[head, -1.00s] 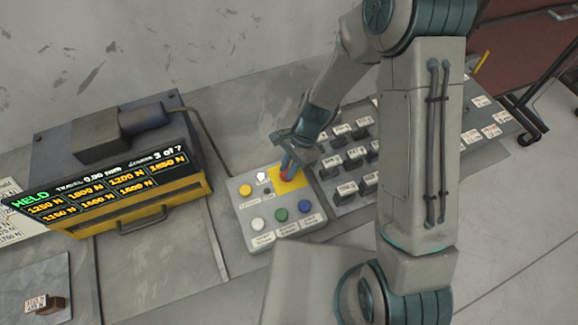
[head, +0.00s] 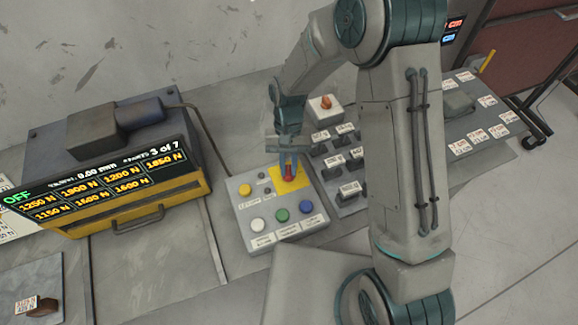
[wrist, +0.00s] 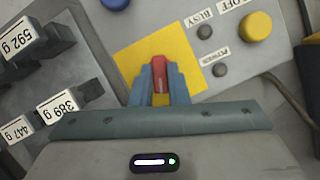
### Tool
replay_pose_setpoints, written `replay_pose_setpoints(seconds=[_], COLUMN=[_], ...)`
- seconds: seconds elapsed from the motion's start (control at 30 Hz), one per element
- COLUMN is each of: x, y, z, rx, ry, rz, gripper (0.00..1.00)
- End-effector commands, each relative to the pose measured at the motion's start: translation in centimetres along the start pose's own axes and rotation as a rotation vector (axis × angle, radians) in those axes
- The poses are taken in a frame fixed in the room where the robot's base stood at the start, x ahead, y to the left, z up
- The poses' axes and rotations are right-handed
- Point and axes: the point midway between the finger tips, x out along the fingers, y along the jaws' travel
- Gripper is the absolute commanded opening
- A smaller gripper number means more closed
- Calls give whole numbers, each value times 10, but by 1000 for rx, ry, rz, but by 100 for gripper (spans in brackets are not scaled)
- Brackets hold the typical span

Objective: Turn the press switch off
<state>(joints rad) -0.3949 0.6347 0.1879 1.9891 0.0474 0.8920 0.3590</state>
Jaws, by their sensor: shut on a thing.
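The press switch (head: 289,174) is a red knob on a yellow square plate (head: 274,181) at the back right of a grey control box (head: 249,214). In the wrist view, the red knob (wrist: 159,72) sits between the blue-grey fingers of my gripper (wrist: 159,86), over the yellow plate. In the head view, my gripper (head: 288,158) comes down from above and is shut on the knob, hiding part of it. The press display (head: 110,185) at left reads "OFF" in green, with yellow force values below.
The control box also carries yellow (head: 245,190), white (head: 257,225), green (head: 281,215) and blue (head: 305,207) buttons. Labelled dark weights (head: 333,162) stand close on the right.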

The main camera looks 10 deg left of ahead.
Motion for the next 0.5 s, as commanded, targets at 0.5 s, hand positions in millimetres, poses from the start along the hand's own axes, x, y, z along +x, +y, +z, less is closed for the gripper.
replay_pose_setpoints(seconds=[0.5], x=[0], y=[-3], z=[0], rx=[-309], ry=[4], rz=[127], gripper=[0])
